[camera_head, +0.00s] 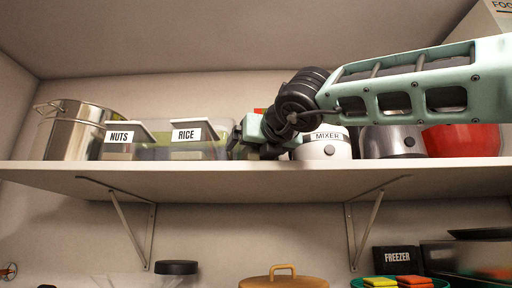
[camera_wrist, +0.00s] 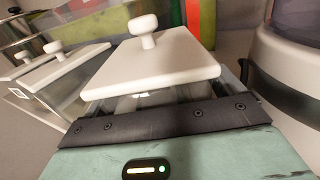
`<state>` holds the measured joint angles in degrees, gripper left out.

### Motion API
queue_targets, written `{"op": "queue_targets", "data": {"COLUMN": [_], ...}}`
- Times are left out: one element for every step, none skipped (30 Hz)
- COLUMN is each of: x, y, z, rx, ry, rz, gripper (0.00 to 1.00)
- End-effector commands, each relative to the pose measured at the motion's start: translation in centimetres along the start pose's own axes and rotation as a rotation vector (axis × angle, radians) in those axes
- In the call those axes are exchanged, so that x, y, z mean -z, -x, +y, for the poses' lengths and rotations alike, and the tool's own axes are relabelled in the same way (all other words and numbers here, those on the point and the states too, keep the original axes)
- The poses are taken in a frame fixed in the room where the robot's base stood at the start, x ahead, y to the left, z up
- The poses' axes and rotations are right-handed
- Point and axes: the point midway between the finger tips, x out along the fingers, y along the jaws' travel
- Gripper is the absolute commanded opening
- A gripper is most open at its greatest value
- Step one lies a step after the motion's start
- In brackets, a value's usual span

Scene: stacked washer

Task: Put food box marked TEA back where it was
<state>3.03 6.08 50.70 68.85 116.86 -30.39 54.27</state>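A food box with a white lid and round knob (camera_wrist: 155,62) fills the middle of the wrist view, directly in front of my gripper's black palm edge. No TEA label shows, so I cannot read which box it is. My gripper (camera_head: 244,148) is at the shelf, between the RICE box (camera_head: 198,143) and the mixer (camera_head: 324,146), and hides most of what is there. Whether the fingers press on the box cannot be seen.
The white shelf (camera_head: 230,178) also holds a steel pot (camera_head: 75,130), the NUTS box (camera_head: 122,142), a grey appliance (camera_head: 394,142) and a red bowl (camera_head: 462,140). The mixer stands close on my gripper's right. Striped coloured items (camera_wrist: 200,20) stand behind the lidded box.

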Motion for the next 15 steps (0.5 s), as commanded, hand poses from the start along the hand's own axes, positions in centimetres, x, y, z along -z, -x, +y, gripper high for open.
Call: {"op": "queue_targets", "data": {"x": [0.0,0.0,0.0,0.0,0.0,0.0,-0.1,-0.1,-0.2,-0.4,-0.3,-0.1,-0.1,-0.1,0.0], "y": [0.0,0.0,0.0,0.0,0.0,0.0,0.0,0.0,0.0,0.0,0.2,0.5,0.9,1.3,1.9], "z": [0.0,0.0,0.0,0.0,0.0,0.0,0.0,0.0,0.0,0.0,0.0,-0.1,-0.1,-0.1,-0.1], "rx": [0.000,0.000,0.000,0.000,0.000,0.000,0.000,0.000,0.000,0.000,0.001,0.002,0.002,0.002,0.002], "ry": [0.000,0.000,0.000,0.000,0.000,0.000,0.000,0.000,0.000,0.000,0.000,0.001,0.002,0.001,0.002], "rz": [0.000,0.000,0.000,0.000,0.000,0.000,0.000,0.000,0.000,0.000,-0.001,-0.001,-0.002,-0.002,-0.002], "gripper": [0.93,0.93,0.93,0.93,0.93,0.93,0.93,0.93,0.93,0.93,0.93,0.93,0.93,0.93,0.93]}}
